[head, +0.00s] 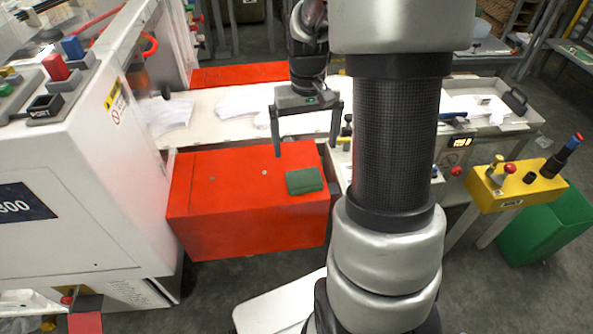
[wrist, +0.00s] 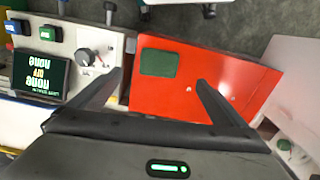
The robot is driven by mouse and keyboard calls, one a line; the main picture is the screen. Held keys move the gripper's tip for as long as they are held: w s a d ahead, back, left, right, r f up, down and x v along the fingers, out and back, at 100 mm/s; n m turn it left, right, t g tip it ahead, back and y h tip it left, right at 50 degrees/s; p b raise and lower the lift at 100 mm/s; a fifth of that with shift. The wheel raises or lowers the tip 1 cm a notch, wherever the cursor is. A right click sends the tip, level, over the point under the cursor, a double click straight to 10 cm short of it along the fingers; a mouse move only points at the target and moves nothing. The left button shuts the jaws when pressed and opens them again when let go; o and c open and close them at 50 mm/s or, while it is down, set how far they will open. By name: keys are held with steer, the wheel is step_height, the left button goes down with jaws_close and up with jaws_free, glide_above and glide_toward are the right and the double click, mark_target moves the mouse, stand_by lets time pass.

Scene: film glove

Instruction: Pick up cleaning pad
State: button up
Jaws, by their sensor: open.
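The cleaning pad is most likely the flat dark green square (head: 304,181) lying on the right end of the red box top. It also shows in the wrist view as a green square (wrist: 158,63), ahead of the fingertips. My gripper (head: 306,148) is open and empty, above the far side of the red box, with its fingers pointing down. In the wrist view my gripper (wrist: 158,80) has its two fingers spread wide, with the pad lying between their lines but apart from them. Nothing hides the pad.
The red box (head: 225,185) stands beside the white machine (head: 60,180). Behind it runs a white conveyor (head: 200,108) with white gloves. A control panel (wrist: 85,45) with a knob adjoins the box. A yellow control box (head: 515,188) and green bin (head: 545,230) are at right.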

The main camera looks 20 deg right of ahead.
mark_target(305, 180)
step_height(305, 180, down, 13)
steer(key=b, duration=0.2)
steer(key=shift+s+f+b, duration=0.15)
steer(key=shift+b, duration=0.2)
steer(key=c, duration=1.1)
